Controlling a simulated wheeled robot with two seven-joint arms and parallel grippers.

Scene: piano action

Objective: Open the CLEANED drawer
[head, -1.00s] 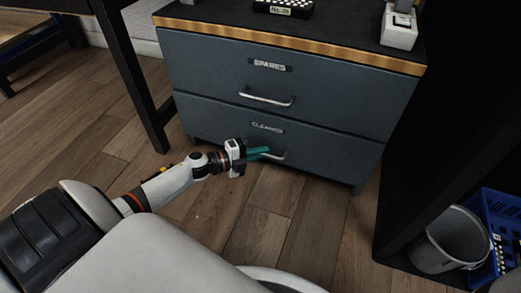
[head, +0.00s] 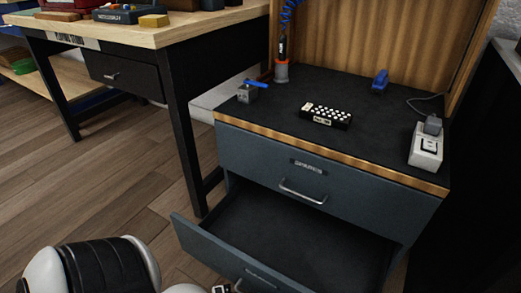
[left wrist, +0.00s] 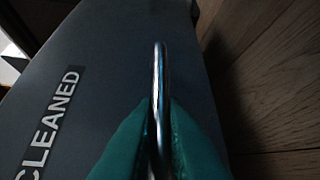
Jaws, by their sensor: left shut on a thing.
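The CLEANED drawer (head: 208,246) is the lower drawer of the dark grey cabinet. In the head view it is pulled well out, and its dark inside shows with nothing seen in it. In the left wrist view its front (left wrist: 100,55) carries the CLEANED label (left wrist: 48,124). My left gripper (left wrist: 160,125) has its green fingers on both sides of the metal bar handle (left wrist: 160,65), shut on it. In the head view the fingers are below the frame. My right gripper is not in view.
The SPARES drawer (head: 260,168) above is shut. A wooden workbench (head: 190,27) stands to the left. Wood floor (head: 95,200) is clear between.

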